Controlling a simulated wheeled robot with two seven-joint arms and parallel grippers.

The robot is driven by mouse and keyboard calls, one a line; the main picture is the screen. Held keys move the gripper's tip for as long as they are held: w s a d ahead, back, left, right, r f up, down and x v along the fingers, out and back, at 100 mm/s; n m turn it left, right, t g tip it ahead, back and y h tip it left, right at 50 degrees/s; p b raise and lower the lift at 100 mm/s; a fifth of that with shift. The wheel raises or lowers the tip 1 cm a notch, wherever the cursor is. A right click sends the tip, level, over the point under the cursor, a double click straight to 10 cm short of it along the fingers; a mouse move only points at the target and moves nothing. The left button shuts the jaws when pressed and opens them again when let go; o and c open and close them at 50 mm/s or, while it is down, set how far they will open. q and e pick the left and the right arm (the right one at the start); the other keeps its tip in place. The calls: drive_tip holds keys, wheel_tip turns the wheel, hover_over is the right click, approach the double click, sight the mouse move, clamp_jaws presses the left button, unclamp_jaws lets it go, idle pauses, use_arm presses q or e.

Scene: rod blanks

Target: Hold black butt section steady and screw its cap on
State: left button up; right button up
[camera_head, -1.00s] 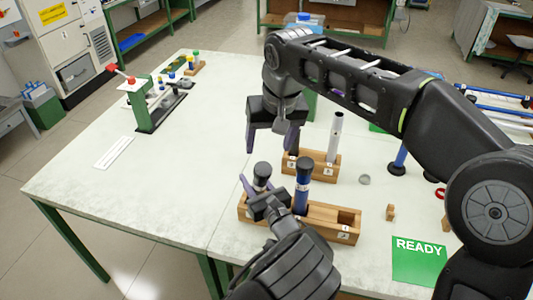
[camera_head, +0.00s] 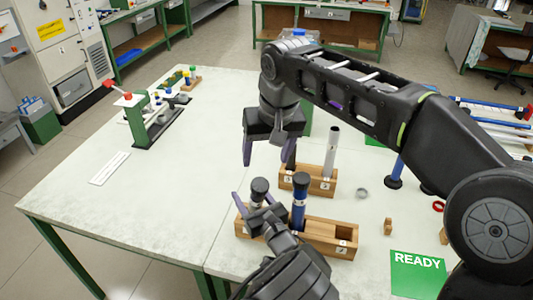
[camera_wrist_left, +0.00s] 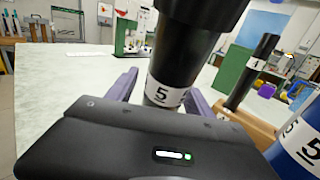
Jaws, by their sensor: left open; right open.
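The black butt section (camera_wrist_left: 172,75) stands upright and carries a white band marked 5; a wider black cap (camera_head: 260,185) sits at its top. Its lower end is hidden behind my left gripper, at the left end of the front wooden rack (camera_head: 336,247). My left gripper (camera_head: 254,208) is open, with one finger on each side of the black section; in the left wrist view I cannot tell whether they touch it. My right gripper (camera_head: 269,150) is open and empty, pointing down above and behind the black cap, near the rear rack.
A blue section (camera_head: 299,205) with a dark cap stands close beside the black one. The rear rack (camera_head: 320,186) holds a dark tube (camera_head: 291,158) and a silver tube (camera_head: 332,148). A metal ring (camera_head: 362,193) and wooden block (camera_head: 388,227) lie to the right.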

sight(255, 207)
use_arm(q)
drive_tip(key=b+v, duration=0.2)
drive_tip(key=v, duration=0.6)
drive_tip(key=shift+w, duration=0.1)
idle(0.3)
